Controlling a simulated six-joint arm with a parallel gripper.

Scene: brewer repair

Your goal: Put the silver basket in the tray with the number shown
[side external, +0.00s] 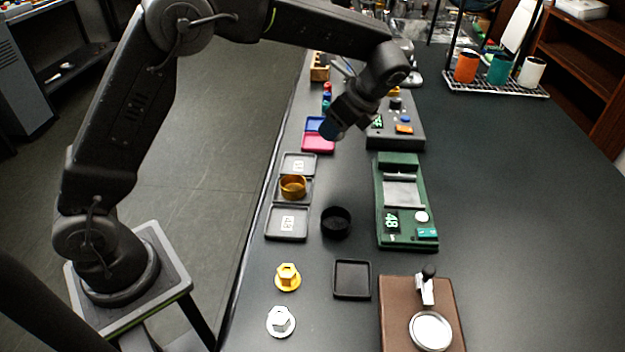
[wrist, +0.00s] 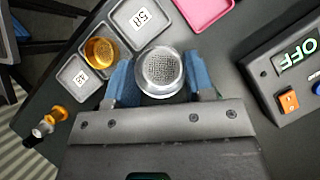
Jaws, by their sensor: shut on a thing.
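My gripper (wrist: 160,80) is shut on the silver basket (wrist: 160,72), a round metal cup with a mesh bottom, between its blue fingers. In the side view my gripper (side external: 333,129) hangs in the air near the pink and blue trays; the basket cannot be made out there. The green scale (side external: 407,205) has a display (side external: 391,222) reading 48. The near tray (side external: 287,235) has a label that looks like 48.
A black cup (side external: 336,222) stands between the trays and the scale. An empty black tray (side external: 352,279), a yellow part (side external: 287,277), a white part (side external: 281,321) and a brown board (side external: 421,313) are nearer. A pink tray (side external: 318,143) lies beyond the numbered trays.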

